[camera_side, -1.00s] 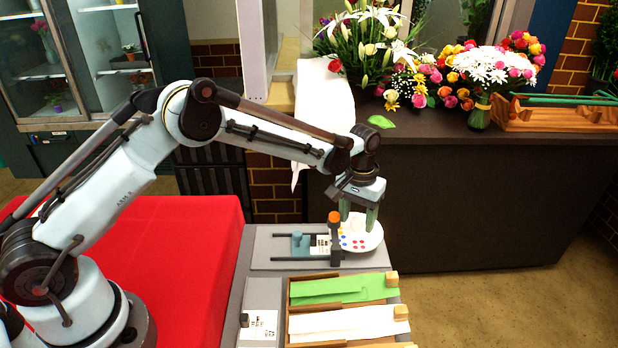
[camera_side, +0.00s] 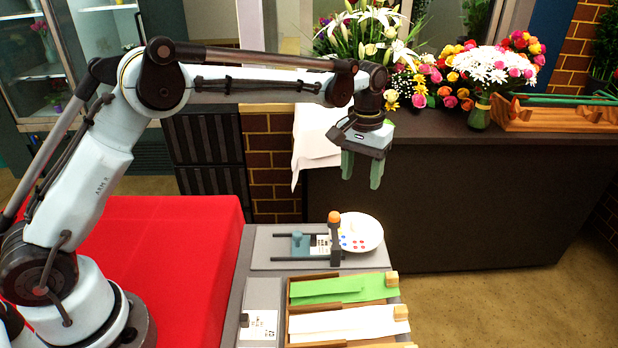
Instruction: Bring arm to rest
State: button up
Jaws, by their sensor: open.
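My gripper (camera_side: 361,170) points down with its two green fingers apart and nothing between them. It hangs in the air in front of the dark counter, above the grey work stand. Below it, a white round dish (camera_side: 361,235) with coloured dots sits at the stand's back right. A small fixture with an orange knob (camera_side: 334,217) stands beside the dish. My gripper touches neither of them.
A tray with green sheets (camera_side: 330,290) and white sheets (camera_side: 345,324) lies at the stand's front. Bouquets (camera_side: 485,70) and a wooden rack (camera_side: 560,113) stand on the dark counter (camera_side: 480,200). A red-covered table (camera_side: 190,250) is at left. White cloth (camera_side: 315,140) hangs over the counter edge.

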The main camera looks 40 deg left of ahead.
jog(key=s+a+r+t, duration=0.3)
jog(key=s+a+r, duration=0.2)
jog(key=s+r, duration=0.35)
jog(key=s+a+f+m+t, duration=0.1)
jog(key=s+a+f+t, duration=0.1)
jog(key=s, duration=0.5)
jog(key=s+a+f+m+t, duration=0.1)
jog(key=s+t, duration=0.1)
jog(key=s, duration=0.5)
jog(key=shift+s+a+f, duration=0.35)
jog(key=shift+s, duration=0.05)
jog(key=shift+c, duration=0.5)
